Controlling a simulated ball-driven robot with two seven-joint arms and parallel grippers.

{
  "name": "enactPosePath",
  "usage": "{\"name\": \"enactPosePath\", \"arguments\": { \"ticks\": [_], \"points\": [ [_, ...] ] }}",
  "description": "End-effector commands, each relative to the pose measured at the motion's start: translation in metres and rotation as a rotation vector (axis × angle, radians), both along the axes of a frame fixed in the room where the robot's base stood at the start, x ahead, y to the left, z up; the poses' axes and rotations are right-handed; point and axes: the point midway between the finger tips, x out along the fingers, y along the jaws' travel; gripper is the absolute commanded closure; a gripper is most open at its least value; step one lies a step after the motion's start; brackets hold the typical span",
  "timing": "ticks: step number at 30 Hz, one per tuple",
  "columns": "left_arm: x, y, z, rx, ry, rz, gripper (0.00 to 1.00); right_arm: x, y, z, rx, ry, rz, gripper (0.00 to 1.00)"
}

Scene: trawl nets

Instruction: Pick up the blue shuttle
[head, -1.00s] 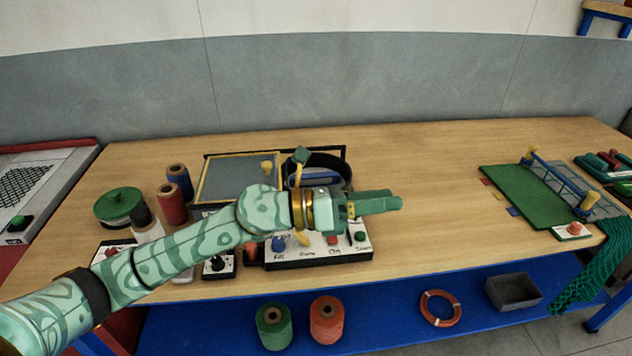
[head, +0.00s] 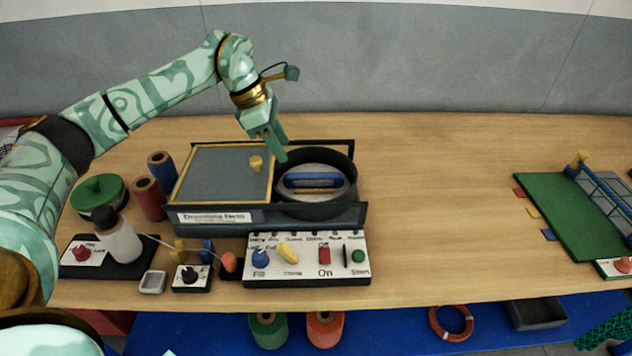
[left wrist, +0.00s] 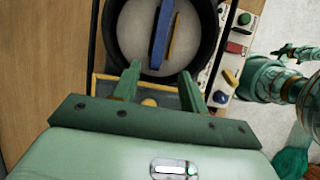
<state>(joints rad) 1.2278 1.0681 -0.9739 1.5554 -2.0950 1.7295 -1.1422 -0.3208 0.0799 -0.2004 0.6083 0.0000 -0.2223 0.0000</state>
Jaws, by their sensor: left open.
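The blue shuttle (head: 312,179) lies flat inside a round black-walled drum (head: 345,196) with a pale floor, beside a thin yellowish strip. It also shows in the left wrist view (left wrist: 162,35), lengthwise beyond my fingers. My left gripper (head: 282,152) is open and empty, pointing down at the drum's back left rim. In the left wrist view its two fingers (left wrist: 162,75) are apart, near the drum's rim, with the shuttle beyond them. I cannot tell the exact height above the rim. My right gripper is not seen.
A grey lid panel with a yellow frame (head: 205,175) and yellow knob adjoins the drum. A control panel (head: 300,275) stands in front. Spools (head: 150,198) and a green-lidded pot (head: 98,192) are left. The table right of the drum is clear up to a green mat (head: 565,215).

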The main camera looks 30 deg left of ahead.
Motion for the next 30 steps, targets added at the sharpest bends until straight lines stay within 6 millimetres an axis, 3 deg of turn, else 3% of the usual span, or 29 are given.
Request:
{"name": "enactPosePath", "arguments": {
  "ticks": [3,9,18,26,30],
  "points": [
    [0.004,-0.007,-0.022,-0.001,0.002,0.0,0.56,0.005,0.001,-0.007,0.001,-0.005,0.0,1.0],
    [0.007,-0.011,-0.034,-0.002,0.001,0.001,0.56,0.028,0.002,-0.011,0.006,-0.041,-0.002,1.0],
    [0.013,-0.017,-0.078,-0.003,0.002,-0.002,0.56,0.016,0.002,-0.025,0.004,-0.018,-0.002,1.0],
    [0.015,-0.02,-0.082,-0.001,-0.002,0.0,0.56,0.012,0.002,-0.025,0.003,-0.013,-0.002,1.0],
    [0.015,-0.02,-0.082,-0.001,-0.002,0.0,0.9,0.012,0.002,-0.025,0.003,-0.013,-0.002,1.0]
  ]
}}
